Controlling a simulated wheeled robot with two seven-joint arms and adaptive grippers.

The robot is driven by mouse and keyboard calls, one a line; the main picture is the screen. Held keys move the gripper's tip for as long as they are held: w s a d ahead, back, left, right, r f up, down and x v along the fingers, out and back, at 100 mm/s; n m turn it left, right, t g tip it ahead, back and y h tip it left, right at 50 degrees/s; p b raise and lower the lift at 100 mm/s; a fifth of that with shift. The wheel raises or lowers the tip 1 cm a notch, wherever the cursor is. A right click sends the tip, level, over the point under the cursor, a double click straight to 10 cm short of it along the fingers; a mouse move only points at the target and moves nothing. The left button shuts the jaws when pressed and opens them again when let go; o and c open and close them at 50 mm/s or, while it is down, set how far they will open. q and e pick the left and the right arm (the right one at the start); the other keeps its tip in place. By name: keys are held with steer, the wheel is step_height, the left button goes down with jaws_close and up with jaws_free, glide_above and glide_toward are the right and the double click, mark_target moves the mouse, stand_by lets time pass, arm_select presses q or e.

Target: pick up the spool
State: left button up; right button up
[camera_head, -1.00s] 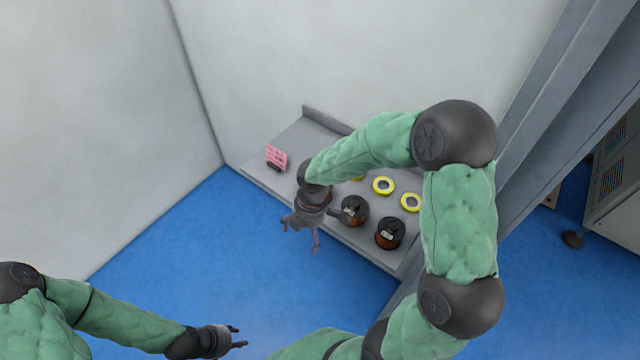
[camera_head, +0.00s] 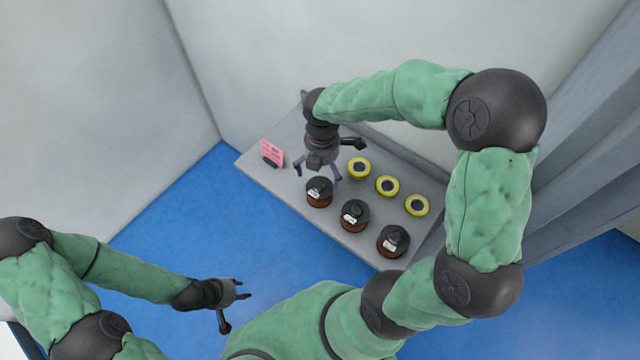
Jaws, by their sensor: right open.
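Three dark-topped copper spools stand in a row along the front of the grey shelf: a left spool (camera_head: 319,192), a middle spool (camera_head: 354,215) and a right spool (camera_head: 393,241). Each has a pale label. My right gripper (camera_head: 318,176) is open, pointing down just above and behind the left spool, its fingers spread to either side. I cannot tell whether it touches the spool. My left gripper (camera_head: 242,296) is over the blue floor at lower left, away from the shelf, with its fingers apart and nothing in them.
Three yellow rolls (camera_head: 387,186) lie behind the spools. A pink card (camera_head: 271,153) stands at the shelf's left end. The grey shelf (camera_head: 300,212) sits against white walls (camera_head: 270,50). Blue floor (camera_head: 175,225) lies open in front.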

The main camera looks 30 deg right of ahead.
mark_target(321, 183)
steer(key=shift+s+f+b, duration=0.15)
steer(key=shift+f+b, duration=0.2)
steer(key=shift+f, duration=0.2)
step_height(321, 183, down, 4)
steer(key=b, duration=0.3)
steer(key=shift+a+f+b, duration=0.1)
steer(key=shift+a+b, duration=0.05)
steer(key=shift+b, duration=0.2)
steer(key=f+b, duration=0.5)
steer(key=shift+a+f, duration=0.1)
steer(key=shift+a, duration=0.1)
steer(key=c, duration=1.7)
steer(key=shift+r, duration=0.2)
step_height(321, 183, up, 10)
steer(key=p, duration=0.9)
